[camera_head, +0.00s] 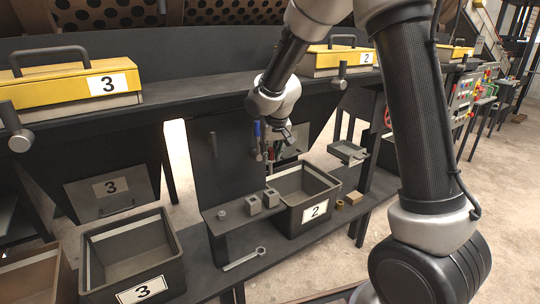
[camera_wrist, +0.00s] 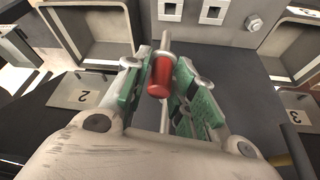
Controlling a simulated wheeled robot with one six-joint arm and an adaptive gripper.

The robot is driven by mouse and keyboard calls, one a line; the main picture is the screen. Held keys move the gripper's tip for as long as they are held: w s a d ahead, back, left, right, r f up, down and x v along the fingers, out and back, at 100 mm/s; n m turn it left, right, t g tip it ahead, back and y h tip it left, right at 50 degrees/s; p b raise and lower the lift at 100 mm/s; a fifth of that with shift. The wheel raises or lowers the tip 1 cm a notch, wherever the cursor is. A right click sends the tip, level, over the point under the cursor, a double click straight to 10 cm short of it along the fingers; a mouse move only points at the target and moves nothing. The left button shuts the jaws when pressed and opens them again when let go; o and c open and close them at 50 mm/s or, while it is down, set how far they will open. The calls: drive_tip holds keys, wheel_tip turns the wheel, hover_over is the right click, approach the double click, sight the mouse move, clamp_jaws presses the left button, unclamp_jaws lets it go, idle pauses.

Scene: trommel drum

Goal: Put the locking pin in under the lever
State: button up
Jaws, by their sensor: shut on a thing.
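My gripper (camera_wrist: 165,85) is shut on a red-headed metal pin, which I take for the locking pin (camera_wrist: 160,78). Its red head is between the green finger pads, and its bare shaft shows beyond them. In the head view my gripper (camera_head: 272,148) hangs in front of the dark upright panel, above the bin marked 2; the pin is small there and partly hidden. A grey lever (camera_head: 342,70) hangs at the ledge by yellow hatch 2 (camera_head: 325,58), above and right of my gripper and apart from it. The space under it is not clear to see.
Bin 2 (camera_head: 318,222) stands on the lower shelf, with grey blocks (camera_head: 254,203) and a nut (camera_head: 222,214) left of it. A spanner (camera_head: 243,259) lies in front. Bin 3 (camera_head: 132,258) and the lever (camera_head: 14,125) of hatch 3 are at left. A small tray (camera_head: 348,150) sticks out at right.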

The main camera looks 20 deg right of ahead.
sight(271, 169)
drive_tip(key=shift+s+d+f, duration=0.15)
drive_tip(key=shift+f, duration=0.05)
wheel_tip(271, 169, down, 4)
drive_tip(key=shift+f, duration=0.75)
drive_tip(key=shift+f, duration=0.4)
idle(0.4)
idle(0.5)
drive_tip(key=o, duration=1.1)
